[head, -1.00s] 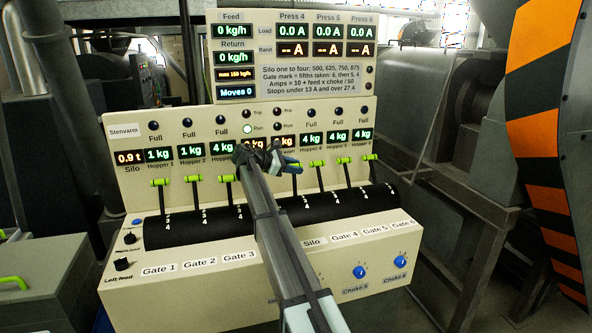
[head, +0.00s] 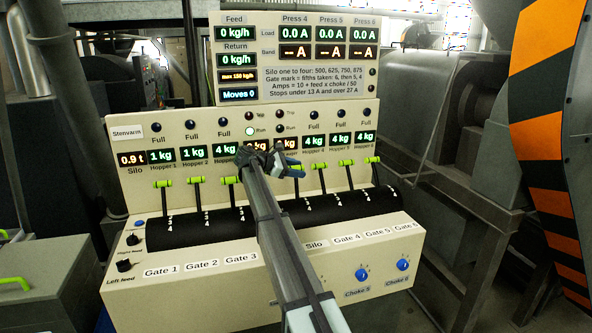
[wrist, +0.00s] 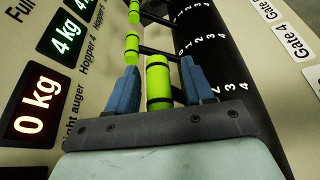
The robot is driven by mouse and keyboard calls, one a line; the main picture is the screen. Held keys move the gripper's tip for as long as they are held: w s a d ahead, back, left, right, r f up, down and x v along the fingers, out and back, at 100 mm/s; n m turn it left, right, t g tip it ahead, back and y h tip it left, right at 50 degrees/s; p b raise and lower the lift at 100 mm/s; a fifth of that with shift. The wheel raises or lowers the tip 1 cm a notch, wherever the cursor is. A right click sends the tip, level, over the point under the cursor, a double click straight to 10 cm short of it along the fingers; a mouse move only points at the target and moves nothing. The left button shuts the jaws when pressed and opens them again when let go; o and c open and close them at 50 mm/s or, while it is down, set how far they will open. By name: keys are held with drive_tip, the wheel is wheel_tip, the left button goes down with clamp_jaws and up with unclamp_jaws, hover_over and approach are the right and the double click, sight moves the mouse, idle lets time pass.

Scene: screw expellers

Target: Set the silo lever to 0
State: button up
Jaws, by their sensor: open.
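The silo lever, with a bright green handle (wrist: 158,82), stands on the console beside the "0 kg" display in the wrist view. I take it for the silo lever because it is the one before Gate 4. My gripper (head: 284,164) is at the lever row in the head view. Its blue fingers are open on either side of the green handle in the wrist view, with small gaps. In the head view my arm and gripper hide most of this lever and its scale, so its setting cannot be read. The Silo label (head: 314,244) sits below on the console front.
Other green-handled levers stand close by: the neighbouring one (wrist: 133,44) on one side and the Gate 3 lever (head: 230,181) on the other. The black numbered drum (head: 180,232) lies below them. The display panel (head: 300,58) rises behind. Blue choke knobs (head: 362,274) are on the front.

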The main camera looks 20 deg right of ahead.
drive_tip(key=v, duration=1.3)
drive_tip(key=shift+a, duration=0.35)
drive_tip(key=shift+r, duration=0.15)
